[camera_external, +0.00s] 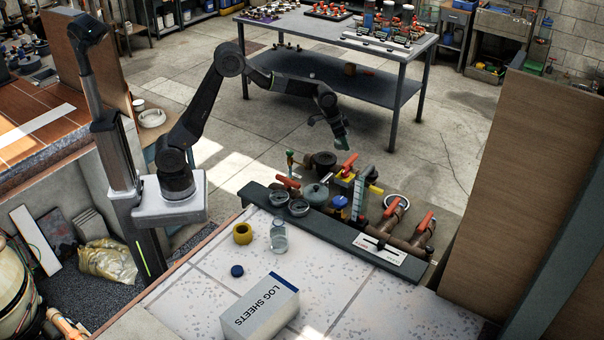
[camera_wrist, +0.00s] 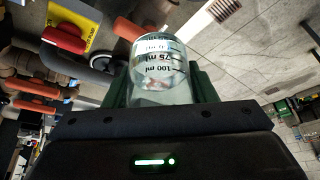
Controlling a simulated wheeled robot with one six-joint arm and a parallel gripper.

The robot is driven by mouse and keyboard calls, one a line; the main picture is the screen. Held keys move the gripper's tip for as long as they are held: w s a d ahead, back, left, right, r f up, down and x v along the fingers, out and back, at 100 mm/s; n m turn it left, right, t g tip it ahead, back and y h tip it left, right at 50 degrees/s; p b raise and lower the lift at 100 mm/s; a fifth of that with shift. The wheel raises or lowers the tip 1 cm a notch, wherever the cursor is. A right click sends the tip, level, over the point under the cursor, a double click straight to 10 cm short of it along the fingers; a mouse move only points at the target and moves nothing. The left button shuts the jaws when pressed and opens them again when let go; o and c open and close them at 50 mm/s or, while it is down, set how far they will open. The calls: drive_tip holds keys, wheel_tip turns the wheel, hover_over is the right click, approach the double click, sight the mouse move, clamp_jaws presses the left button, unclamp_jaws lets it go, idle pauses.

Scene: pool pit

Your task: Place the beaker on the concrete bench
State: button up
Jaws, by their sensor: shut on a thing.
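A clear beaker (camera_wrist: 160,72) with dark graduations, among them 75 ml and 100 ml, fills the space between the green fingers of my gripper (camera_wrist: 160,88) in the wrist view. My gripper is shut on it. In the external view my gripper (camera_external: 343,144) is up in the air, beyond the pipes and valves. The beaker is too small to make out there. The pale speckled top (camera_external: 190,285) in the foreground looks like the concrete bench. My gripper is well beyond its far edge.
Bare surface shows at front left and right.

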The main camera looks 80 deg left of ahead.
drive_tip(key=w+d+r+m+h+b, duration=0.1)
drive_tip(key=w+d+r, duration=0.15)
drive_tip(key=d, duration=0.35)
drive_tip(key=w+d+r+m+b, duration=0.2)
drive_tip(key=w+d, duration=0.2)
drive_tip(key=d, duration=0.2)
wheel_tip(320, 180, up, 5)
drive_tip(key=m+h+b, duration=0.1)
drive_tip(key=m+b, duration=0.2)
hover_over(373, 225)
drive_tip(key=shift+g, duration=0.4)
wheel_tip(373, 225, down, 22)
drive_tip(key=shift+f, duration=0.1)
drive_tip(key=shift+f+p, duration=0.3)
drive_tip(key=shift+f, duration=2.3)
drive_tip(key=shift+f, duration=0.15)
drive_tip(key=o, duration=1)
